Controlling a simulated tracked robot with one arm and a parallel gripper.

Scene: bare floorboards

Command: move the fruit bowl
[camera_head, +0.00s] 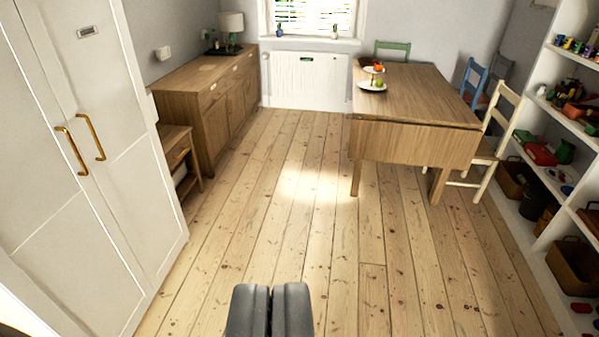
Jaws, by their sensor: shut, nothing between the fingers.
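The fruit bowl (372,85) is a pale tiered stand with a few red and orange fruits. It stands upright on the wooden table (425,95), near the table's left edge and toward its far end. My gripper (270,292) shows at the bottom middle of the view, dark grey, with its two fingers together and nothing between them. It is well short of the table, over the floorboards, far from the bowl.
Bare floorboards (290,215) lie open ahead. A white wardrobe (90,200) stands at left, with a wooden sideboard (200,100) beyond it. A cream chair (490,140) is right of the table. White shelves (530,195) line the right side.

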